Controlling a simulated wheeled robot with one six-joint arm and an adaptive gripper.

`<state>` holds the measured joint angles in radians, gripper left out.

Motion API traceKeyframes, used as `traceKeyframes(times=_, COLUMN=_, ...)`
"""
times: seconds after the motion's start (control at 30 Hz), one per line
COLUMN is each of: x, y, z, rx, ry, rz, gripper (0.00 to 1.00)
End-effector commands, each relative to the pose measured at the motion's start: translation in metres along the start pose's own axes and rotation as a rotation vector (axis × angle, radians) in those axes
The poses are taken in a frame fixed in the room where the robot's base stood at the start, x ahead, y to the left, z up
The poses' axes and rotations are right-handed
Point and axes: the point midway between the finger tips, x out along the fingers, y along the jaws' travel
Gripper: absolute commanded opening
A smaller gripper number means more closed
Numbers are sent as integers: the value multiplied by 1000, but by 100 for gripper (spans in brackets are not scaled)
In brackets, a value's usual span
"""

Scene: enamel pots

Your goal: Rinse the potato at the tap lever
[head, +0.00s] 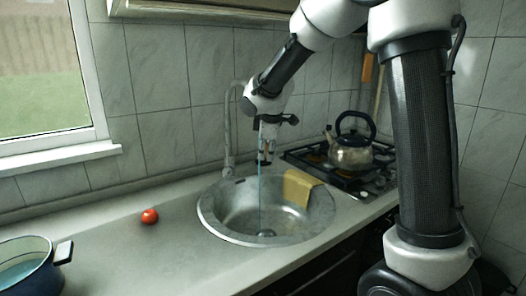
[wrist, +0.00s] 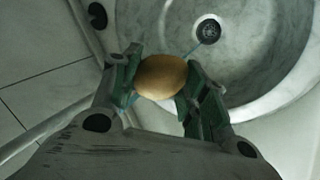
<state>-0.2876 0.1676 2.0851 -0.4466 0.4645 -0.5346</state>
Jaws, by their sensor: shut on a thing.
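My gripper (head: 264,160) hangs over the round metal sink (head: 208,212), pointing down. In the wrist view its two green fingers (wrist: 160,82) are shut on the potato (wrist: 162,76), a smooth tan oval held between the fingertips. The potato cannot be made out clearly in the head view. The grey tap (head: 228,125) arches up behind the sink, left of my gripper. A thin bluish stream of water (head: 260,200) runs down below my gripper to the drain. It also shows in the wrist view (wrist: 193,51), beside the potato's upper right. A separate lever is not clear.
A yellow cloth (head: 300,187) hangs over the sink's right rim. A kettle (head: 350,152) stands on the stove (head: 310,157) to the right. A tomato (head: 150,216) lies on the counter (head: 120,250) left of the sink. A dark blue pot (head: 40,275) stands at the far left.

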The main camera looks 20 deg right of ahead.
Motion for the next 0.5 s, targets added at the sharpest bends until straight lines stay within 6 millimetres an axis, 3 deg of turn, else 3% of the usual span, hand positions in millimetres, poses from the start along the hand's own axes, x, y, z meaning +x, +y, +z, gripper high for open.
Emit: traceKeyframes(times=0.5, x=-22, y=-39, z=10, rx=-2, ry=0, rz=0, gripper=19)
